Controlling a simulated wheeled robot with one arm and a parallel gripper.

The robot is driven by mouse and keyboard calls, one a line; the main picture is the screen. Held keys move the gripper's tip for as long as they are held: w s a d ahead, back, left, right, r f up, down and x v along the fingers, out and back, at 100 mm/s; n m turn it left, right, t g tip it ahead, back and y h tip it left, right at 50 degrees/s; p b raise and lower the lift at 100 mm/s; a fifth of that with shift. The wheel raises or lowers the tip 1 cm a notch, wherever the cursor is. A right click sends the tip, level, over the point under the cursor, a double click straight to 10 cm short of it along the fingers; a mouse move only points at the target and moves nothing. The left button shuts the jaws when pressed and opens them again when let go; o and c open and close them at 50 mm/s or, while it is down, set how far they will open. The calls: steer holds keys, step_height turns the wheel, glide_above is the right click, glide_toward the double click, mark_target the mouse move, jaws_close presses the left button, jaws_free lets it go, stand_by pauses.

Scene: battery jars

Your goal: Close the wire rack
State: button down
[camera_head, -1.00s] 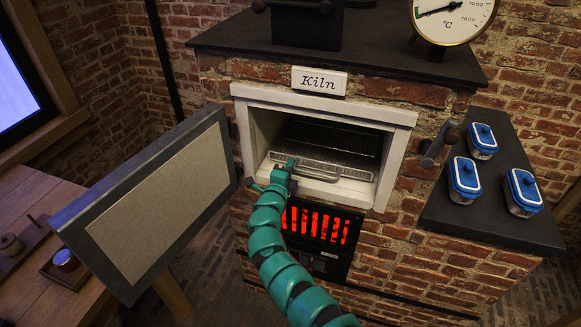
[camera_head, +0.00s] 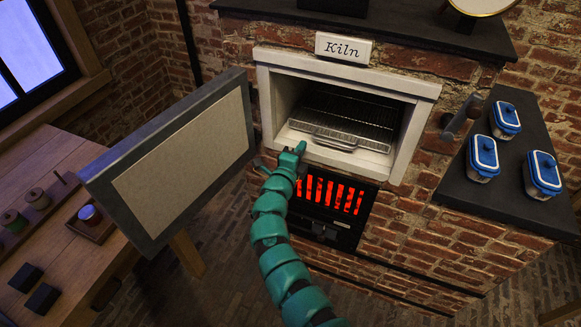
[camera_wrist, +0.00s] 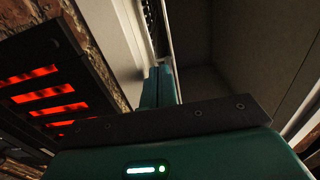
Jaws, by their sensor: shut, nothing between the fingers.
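The wire rack (camera_head: 352,112) lies inside the white-framed kiln opening (camera_head: 270,97). Its front bar with a handle (camera_head: 335,141) sits near the opening's front sill. My gripper (camera_head: 300,147) is shut and empty at the lower left of the opening, close to the left end of the rack's front. I cannot tell whether it touches the rack. In the wrist view my gripper's shut fingers (camera_wrist: 160,86) point toward the opening, and a strip of the rack (camera_wrist: 153,25) shows above them.
The kiln door (camera_head: 185,165) stands swung open at the left. Red glowing slots (camera_head: 330,195) are below the opening. Several blue-lidded jars (camera_head: 484,155) stand on the dark side shelf (camera_head: 480,200). A wooden table (camera_head: 60,160) is at the far left.

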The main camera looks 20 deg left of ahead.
steer(key=s+b, duration=0.1)
steer(key=s, duration=0.6)
steer(key=shift+s, duration=0.3)
